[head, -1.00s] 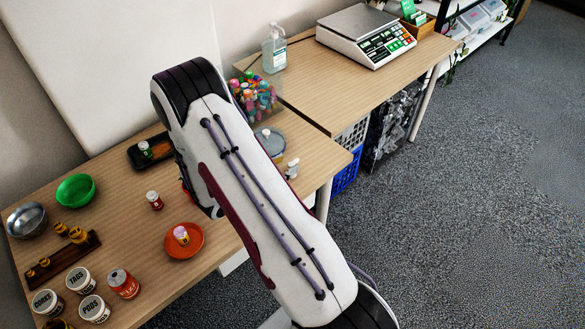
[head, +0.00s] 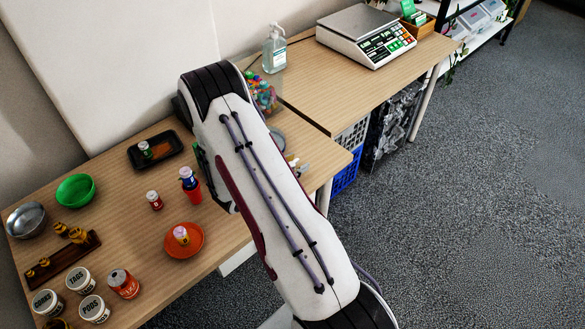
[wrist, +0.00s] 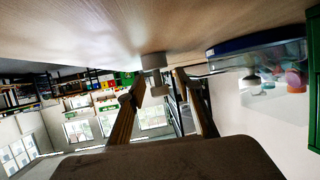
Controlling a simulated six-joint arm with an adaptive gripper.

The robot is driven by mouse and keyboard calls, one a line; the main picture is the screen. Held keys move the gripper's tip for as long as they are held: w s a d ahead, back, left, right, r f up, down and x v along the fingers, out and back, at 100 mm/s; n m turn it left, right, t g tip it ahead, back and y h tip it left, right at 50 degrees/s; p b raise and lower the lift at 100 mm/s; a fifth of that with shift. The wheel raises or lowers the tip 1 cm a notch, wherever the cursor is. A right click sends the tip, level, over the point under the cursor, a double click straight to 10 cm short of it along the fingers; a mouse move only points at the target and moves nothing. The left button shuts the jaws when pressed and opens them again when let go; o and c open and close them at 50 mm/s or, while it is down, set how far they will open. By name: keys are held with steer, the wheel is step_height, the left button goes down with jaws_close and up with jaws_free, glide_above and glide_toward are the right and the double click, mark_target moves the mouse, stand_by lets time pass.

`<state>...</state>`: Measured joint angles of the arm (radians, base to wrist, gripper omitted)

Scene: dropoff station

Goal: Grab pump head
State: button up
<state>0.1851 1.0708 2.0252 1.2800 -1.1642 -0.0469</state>
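The pump head appears to be the small white piece (head: 299,167) near the right edge of the table, partly hidden by my arm in the head view. In the wrist view, which is upside down, a white pump-head-like piece (wrist: 153,62) stands on the wooden surface, with a round lower section and a narrower end. My gripper (wrist: 157,80) is open, its two fingers apart on either side of this piece's line in the picture. I see no clear contact, and cannot tell whether it lies between the fingers or beyond them. My gripper is hidden behind my arm in the head view.
A clear bin of colourful items (head: 262,92) and a grey round-lidded container (head: 276,137) stand near my arm. A blue-and-red bottle (head: 190,185), red-labelled bottle (head: 155,200), orange dish (head: 172,251) and black tray (head: 134,159) are left of it.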

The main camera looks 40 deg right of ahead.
mark_target(294, 161)
stand_by(0.4)
steer(key=c, duration=0.8)
steer(key=shift+r, duration=0.1)
steer(key=shift+r, duration=4.9)
